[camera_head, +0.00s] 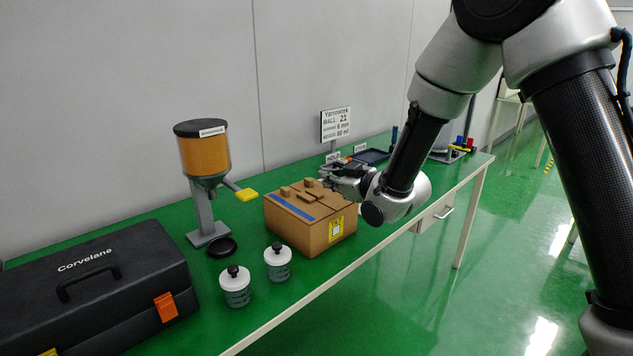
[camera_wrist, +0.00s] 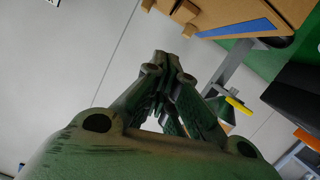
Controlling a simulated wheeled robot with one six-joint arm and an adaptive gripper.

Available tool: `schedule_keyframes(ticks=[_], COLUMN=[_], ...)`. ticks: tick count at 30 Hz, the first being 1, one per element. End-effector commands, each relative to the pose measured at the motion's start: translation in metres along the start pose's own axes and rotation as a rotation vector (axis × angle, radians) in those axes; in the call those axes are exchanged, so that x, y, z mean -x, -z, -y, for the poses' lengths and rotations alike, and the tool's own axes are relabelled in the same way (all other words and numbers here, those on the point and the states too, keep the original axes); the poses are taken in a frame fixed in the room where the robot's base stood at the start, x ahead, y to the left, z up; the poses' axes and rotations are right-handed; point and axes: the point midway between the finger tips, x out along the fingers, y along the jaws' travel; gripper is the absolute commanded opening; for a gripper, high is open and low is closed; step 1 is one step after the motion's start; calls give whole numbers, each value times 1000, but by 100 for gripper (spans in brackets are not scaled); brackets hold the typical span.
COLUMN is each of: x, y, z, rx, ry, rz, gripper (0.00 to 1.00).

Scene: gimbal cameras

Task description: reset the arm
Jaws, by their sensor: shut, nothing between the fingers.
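My gripper (camera_wrist: 160,62) shows in the wrist view with its fingertips together and nothing between them. In the head view my gripper (camera_head: 330,174) is at the end of my arm, which reaches in from the upper right. It is just above and beside the right back part of a brown cardboard box (camera_head: 292,232). I cannot tell whether it touches the box. The box also shows at the top of the wrist view (camera_wrist: 205,14).
On the green table stand a dispenser (camera_head: 205,155) with a yellow lever, two lidded jars (camera_head: 235,292), a black disc (camera_head: 222,248) and a black toolbox (camera_head: 95,295). A sign (camera_head: 336,124), a dark tray (camera_head: 372,156) and coloured items (camera_head: 463,145) are farther back.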

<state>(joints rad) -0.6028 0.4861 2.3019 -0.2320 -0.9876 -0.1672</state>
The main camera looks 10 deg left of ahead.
Motion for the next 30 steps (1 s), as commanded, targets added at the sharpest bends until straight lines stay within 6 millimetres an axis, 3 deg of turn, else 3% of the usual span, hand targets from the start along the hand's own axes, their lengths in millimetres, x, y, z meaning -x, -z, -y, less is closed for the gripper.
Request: schedule_keyframes(ticks=[3, 8, 11, 14, 16, 20, 24, 30], x=[17, 27, 32, 54, 84, 169, 283, 419], y=[0, -9, -40, -99, -127, -143, -129, -93], z=[-2, 0, 4, 13, 15, -4, -24, -26], rx=[0, -10, -31, -73, -108, -207, -364, -584], ry=[-1, 6, 20, 38, 40, -11, -96, -207], rz=[1, 34, 166, 416, 599, 891, 1128, 1266], gripper=[0, 0, 0, 0, 0, 0, 0, 0])
